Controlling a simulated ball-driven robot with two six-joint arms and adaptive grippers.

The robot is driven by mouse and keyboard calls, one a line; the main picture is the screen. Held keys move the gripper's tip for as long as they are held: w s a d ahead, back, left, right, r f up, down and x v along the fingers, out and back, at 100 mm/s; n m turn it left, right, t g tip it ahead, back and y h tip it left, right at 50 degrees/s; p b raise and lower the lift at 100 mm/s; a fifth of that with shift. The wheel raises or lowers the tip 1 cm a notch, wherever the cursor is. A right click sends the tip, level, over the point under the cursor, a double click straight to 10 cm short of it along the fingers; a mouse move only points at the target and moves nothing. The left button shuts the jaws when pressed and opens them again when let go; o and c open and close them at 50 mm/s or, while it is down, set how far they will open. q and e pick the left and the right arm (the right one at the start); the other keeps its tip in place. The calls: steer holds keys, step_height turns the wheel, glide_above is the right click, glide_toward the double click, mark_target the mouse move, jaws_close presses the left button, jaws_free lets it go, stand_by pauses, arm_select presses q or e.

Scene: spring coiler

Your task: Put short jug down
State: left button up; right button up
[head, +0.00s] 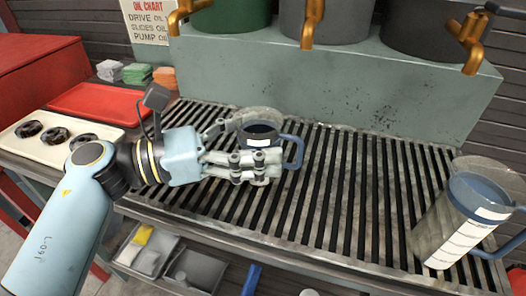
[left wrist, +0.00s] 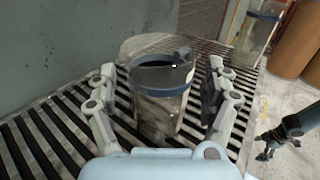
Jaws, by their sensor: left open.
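The short jug (head: 262,132) is a clear cup with a dark blue rim band, a blue handle and a white label. It stands upright on the slatted metal grate (head: 340,190). In the left wrist view the short jug (left wrist: 160,105) sits between the spread fingers of my left gripper (left wrist: 165,100). My left gripper (head: 245,150) is open around it in the head view, and the near finger hides the jug's lower part. My right gripper (left wrist: 268,146) shows small and dark at the right of the left wrist view; its jaw state is unclear.
A taller jug (head: 462,215) with a blue rim and white scale strip stands at the grate's right end. Brass taps (head: 312,25) hang above the grate at the back. A tray with dark rings (head: 22,155) and a red tray (head: 95,105) lie left. The grate's middle is clear.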

arm_select(q)
steer(key=shift+x, duration=0.85)
steer(key=c, duration=1.4)
